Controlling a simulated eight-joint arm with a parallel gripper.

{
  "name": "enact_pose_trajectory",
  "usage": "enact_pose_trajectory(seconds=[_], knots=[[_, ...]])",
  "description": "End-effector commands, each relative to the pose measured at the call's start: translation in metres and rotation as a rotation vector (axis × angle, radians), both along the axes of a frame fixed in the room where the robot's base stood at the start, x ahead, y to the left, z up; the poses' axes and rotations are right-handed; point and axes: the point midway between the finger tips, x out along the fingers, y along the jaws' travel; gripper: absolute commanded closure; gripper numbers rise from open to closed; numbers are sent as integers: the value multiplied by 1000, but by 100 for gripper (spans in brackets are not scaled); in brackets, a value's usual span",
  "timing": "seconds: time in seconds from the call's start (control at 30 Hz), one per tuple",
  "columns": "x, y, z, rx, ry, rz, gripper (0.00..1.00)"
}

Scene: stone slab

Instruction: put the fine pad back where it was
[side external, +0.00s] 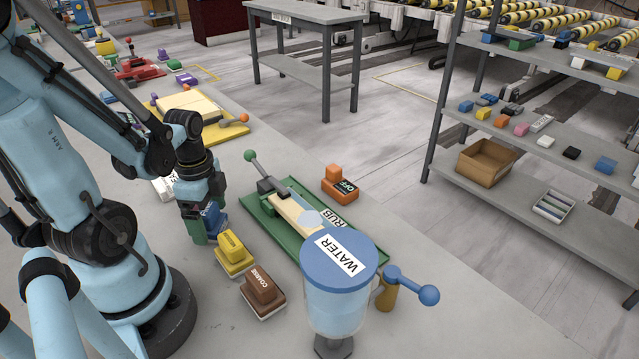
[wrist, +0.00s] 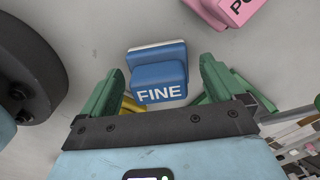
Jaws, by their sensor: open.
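The blue fine pad (wrist: 158,76), on a whitish base, lies on the grey surface in the wrist view, label facing the camera. My gripper (wrist: 162,82) is open, with one green finger on each side of the pad; I cannot tell whether either touches it. In the side external view my gripper (side external: 206,212) points down at the left of the pad row and partly hides the fine pad (side external: 212,217). The yellow pad (side external: 233,252) and the brown coarse pad (side external: 263,290) sit nearer that camera in the same row.
A green tray (side external: 272,228) marked RUB holds a pale slab (side external: 292,208). A water tank (side external: 336,290) stands in front of it, and an orange OFF block (side external: 340,186) behind. A pink pad (wrist: 228,10) lies beyond the fine pad. A yellow board (side external: 232,133) is further back.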

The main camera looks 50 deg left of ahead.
Motion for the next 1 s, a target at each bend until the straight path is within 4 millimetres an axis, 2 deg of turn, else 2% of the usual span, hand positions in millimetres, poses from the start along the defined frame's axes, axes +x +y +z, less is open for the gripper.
enact_pose_trajectory(seconds=[0.57, 1.0], knots=[[-1, -1, 49, 0, 0, 0, 5], [0, -1, 94, 0, 0, 0, 5]])
